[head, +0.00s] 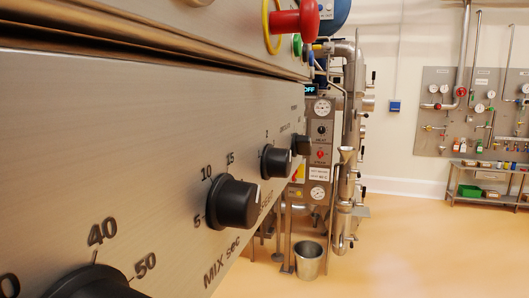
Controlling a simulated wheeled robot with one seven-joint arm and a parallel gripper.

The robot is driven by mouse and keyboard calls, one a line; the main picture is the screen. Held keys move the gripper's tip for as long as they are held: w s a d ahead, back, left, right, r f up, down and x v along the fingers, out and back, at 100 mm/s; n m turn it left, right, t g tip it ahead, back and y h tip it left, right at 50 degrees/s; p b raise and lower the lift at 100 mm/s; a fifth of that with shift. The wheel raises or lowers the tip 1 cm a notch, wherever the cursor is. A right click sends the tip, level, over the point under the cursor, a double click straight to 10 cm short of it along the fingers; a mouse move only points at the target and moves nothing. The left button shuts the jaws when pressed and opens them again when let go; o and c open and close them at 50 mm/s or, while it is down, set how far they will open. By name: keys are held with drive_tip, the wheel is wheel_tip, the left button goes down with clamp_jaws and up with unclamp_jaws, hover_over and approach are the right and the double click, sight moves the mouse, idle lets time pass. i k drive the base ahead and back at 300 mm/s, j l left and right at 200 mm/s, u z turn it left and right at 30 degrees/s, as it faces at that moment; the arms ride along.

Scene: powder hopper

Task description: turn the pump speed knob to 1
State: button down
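A brushed-metal control panel (130,130) fills the left and runs away from me at a steep angle. A black knob (277,162) on its far part has a "2" above it and lettering below that I cannot read surely; it may be the pump speed knob. Its other scale marks are hidden or too small, so I cannot tell its setting. A nearer black knob (233,203) has marks 5, 10, 15 and a "MIX sec" label below. A smaller black knob (301,145) sits at the far end. My gripper is not in view.
A large black knob (80,285) marked 40 and 50 is cut off at bottom left. A red mushroom button (295,22) juts out above the panel. Steel pipework and a bucket (308,261) stand behind. The floor (430,245) at right is clear.

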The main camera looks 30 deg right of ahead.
sight(276, 162)
drive_tip(key=z, duration=0.7)
drive_tip(key=k+j+z, duration=0.2)
drive_tip(key=j+z, duration=0.25)
drive_tip(key=k+j+z, duration=0.2)
drive_tip(key=z, duration=0.25)
drive_tip(key=k+j, duration=0.05)
drive_tip(key=j, duration=0.05)
